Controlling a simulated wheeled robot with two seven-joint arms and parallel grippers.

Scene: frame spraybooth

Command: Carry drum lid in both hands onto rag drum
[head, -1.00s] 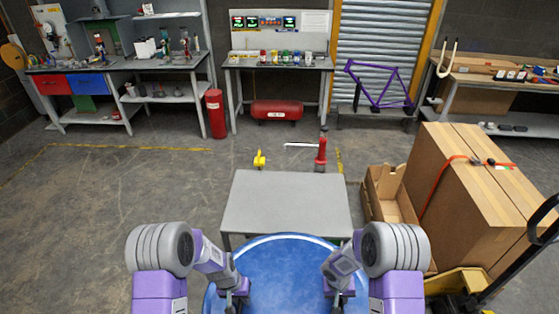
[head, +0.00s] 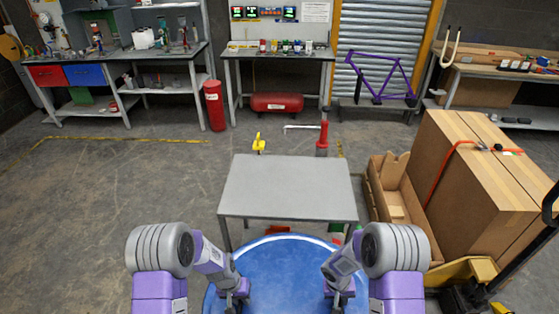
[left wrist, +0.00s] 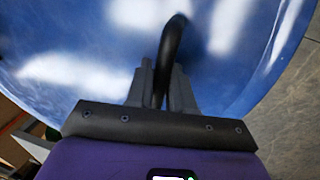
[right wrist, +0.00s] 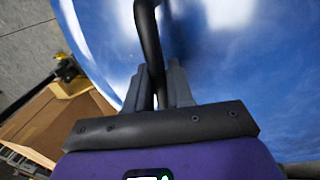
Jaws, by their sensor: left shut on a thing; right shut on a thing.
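The drum lid (head: 285,275) is a wide, round, glossy blue disc with a paler rim, low in front of me in the head view. My left gripper (head: 236,298) is shut on a black bar handle (left wrist: 172,50) on the lid's left side. My right gripper (head: 338,298) is shut on a matching handle (right wrist: 148,40) on the right side. The blue lid fills much of both wrist views, (left wrist: 90,50) and (right wrist: 240,60). The lid's near edge is cut off by the picture. I cannot make out the rag drum.
A grey table (head: 288,187) stands just beyond the lid. To the right are an open carton (head: 398,200), a large strapped box (head: 475,175) and a yellow pallet truck (head: 470,272). A red cylinder (head: 214,106) stands by the back benches. The floor at left is clear.

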